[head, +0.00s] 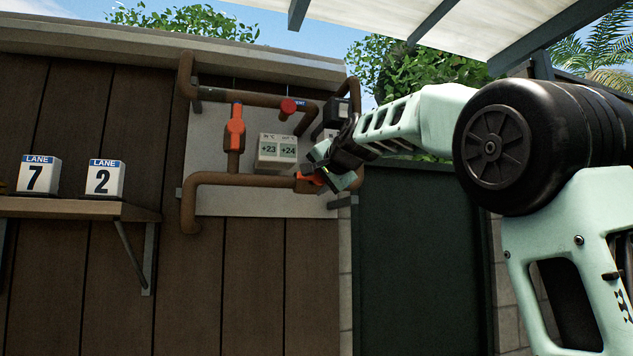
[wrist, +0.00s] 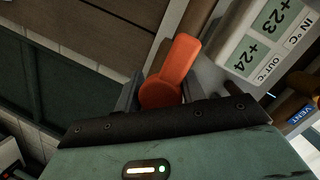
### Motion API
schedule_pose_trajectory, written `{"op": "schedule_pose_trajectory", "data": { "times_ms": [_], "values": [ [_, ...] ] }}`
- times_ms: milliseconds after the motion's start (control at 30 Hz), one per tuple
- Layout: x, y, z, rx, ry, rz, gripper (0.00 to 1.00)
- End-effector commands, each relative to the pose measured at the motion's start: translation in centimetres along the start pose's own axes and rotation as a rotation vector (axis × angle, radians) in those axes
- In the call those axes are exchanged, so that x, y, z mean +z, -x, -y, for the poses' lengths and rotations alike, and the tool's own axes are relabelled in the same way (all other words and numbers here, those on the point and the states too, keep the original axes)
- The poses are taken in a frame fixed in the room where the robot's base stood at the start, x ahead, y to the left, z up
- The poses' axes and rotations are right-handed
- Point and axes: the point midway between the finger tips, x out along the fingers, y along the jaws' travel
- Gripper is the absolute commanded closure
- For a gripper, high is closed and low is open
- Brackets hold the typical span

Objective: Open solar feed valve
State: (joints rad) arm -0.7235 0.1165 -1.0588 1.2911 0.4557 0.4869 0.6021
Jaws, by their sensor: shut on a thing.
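An orange lever handle (head: 309,179) sits on the lower brown pipe, at the right of the grey panel. My gripper (head: 332,171) is at this handle and shut on it, partly hiding it in the head view. In the wrist view the orange handle (wrist: 180,65) stands between my fingers, its free end pointing up and to the right, roughly along the brown pipe behind it. A second orange lever handle (head: 235,128) stands upright on the vertical pipe further left, untouched. No label naming the solar feed valve is readable.
A temperature display (head: 277,151) reading +23 and +24 is mounted close beside my gripper. A red vent knob (head: 288,106) is above it. A shelf (head: 75,209) with lane 7 and lane 2 blocks juts out at left. A dark door (head: 425,260) is below my arm.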

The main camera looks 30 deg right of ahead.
Motion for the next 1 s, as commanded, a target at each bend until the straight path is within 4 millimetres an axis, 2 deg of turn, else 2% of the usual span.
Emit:
{"op": "schedule_pose_trajectory", "data": {
  "times_ms": [300, 600, 633, 667, 1000],
  "values": [
    [-0.08, 0.02, 0.15, 0.029, 0.145, -0.02, 0.78],
    [-0.16, 0.09, 0.31, 0.031, 0.157, -0.021, 0.76],
    [-0.17, 0.1, 0.32, 0.031, 0.157, -0.022, 0.48],
    [-0.18, 0.1, 0.31, 0.031, 0.156, -0.022, 0.43],
    [-0.05, 0.16, 0.12, 0.033, 0.151, -0.018, 0.43]
  ]
}}
